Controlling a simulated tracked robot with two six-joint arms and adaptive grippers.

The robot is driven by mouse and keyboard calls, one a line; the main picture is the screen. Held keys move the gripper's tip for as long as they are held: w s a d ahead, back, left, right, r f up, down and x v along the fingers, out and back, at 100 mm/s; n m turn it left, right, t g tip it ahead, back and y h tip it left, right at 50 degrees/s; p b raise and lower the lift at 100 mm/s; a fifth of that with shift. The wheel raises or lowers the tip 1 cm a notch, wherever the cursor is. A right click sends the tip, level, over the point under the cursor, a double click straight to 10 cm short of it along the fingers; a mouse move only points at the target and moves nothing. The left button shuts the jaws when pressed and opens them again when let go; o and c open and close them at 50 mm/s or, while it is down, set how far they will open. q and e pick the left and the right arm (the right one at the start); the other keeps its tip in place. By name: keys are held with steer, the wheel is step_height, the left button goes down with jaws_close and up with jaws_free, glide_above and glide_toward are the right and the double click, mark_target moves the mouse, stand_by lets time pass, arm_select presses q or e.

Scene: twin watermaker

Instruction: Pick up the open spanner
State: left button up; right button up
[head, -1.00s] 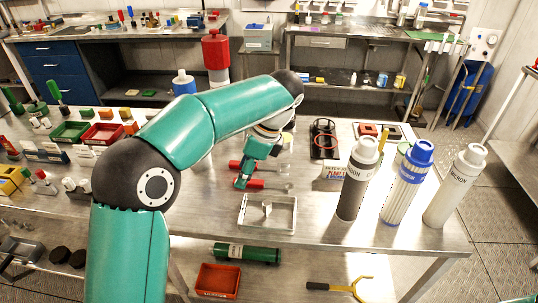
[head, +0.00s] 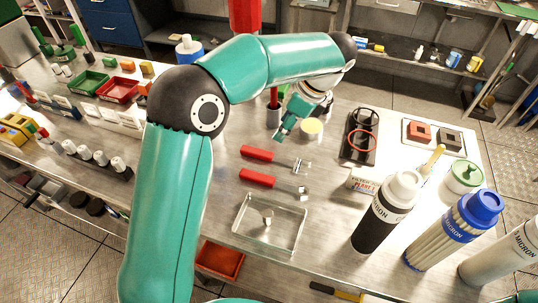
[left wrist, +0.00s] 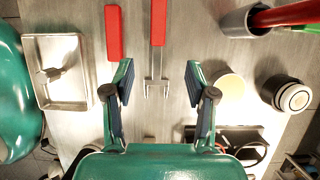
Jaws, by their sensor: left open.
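Two red-handled tools lie side by side on the steel bench. The farther one (head: 258,153) has a two-pronged, open end and looks like the open spanner; it shows in the left wrist view (left wrist: 157,60), prongs toward my gripper. The nearer one (head: 257,178) shows its red handle (left wrist: 113,32) in the left wrist view, its head hidden behind a finger. My left gripper (head: 283,133) is open and empty beyond the tools. In the left wrist view its fingers (left wrist: 158,82) frame the pronged end, apart in height. My right gripper is out of view.
A metal tray (head: 270,225) lies nearer than the tools. A grey cup (head: 273,115) holding red-handled items and a pale yellow disc (head: 311,127) are close to my left gripper. Tall filter cartridges (head: 388,212) stand at the right. A black holder (head: 360,140) lies behind them.

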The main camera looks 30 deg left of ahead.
arm_select(q)
glide_above(266, 153)
steer(key=d, duration=0.2)
steer(key=f, duration=0.4)
steer(key=w+f, duration=0.1)
steer(key=f, duration=0.1)
steer(key=shift+d, duration=0.15)
steer(key=shift+s+x, duration=0.15)
steer(key=shift+x, duration=1.3)
steer(key=shift+s+x, duration=0.1)
steer(key=shift+x, duration=1.3)
jaws_close()
